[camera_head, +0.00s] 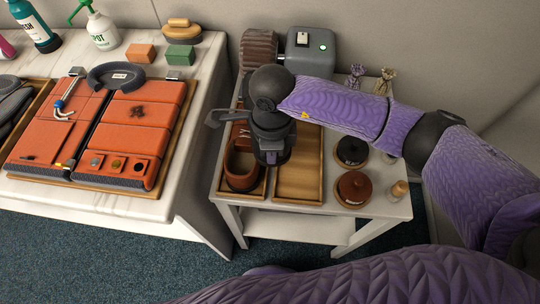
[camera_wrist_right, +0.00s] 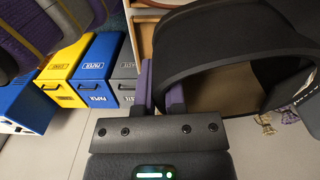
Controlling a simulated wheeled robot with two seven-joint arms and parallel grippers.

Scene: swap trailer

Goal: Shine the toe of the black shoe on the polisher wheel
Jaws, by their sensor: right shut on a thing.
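My right gripper (camera_head: 272,155) is over the wooden trays on the small white table, pointing down. In the head view the shoe is largely hidden by my gripper and cannot be clearly made out. The polisher (camera_head: 310,50) is a grey box at the back of the table, with a brown ridged wheel (camera_head: 258,50) on its left. The gripper is in front of the wheel, apart from it. My left gripper is not in view.
A brown shoe (camera_head: 241,168) stands in the left tray; the right tray (camera_head: 298,185) looks empty in front. Two round polish tins (camera_head: 353,187) and a small bottle (camera_head: 399,190) stand at right. Tied cloths (camera_head: 383,82) are behind. An orange case lies on the left counter (camera_head: 110,203).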

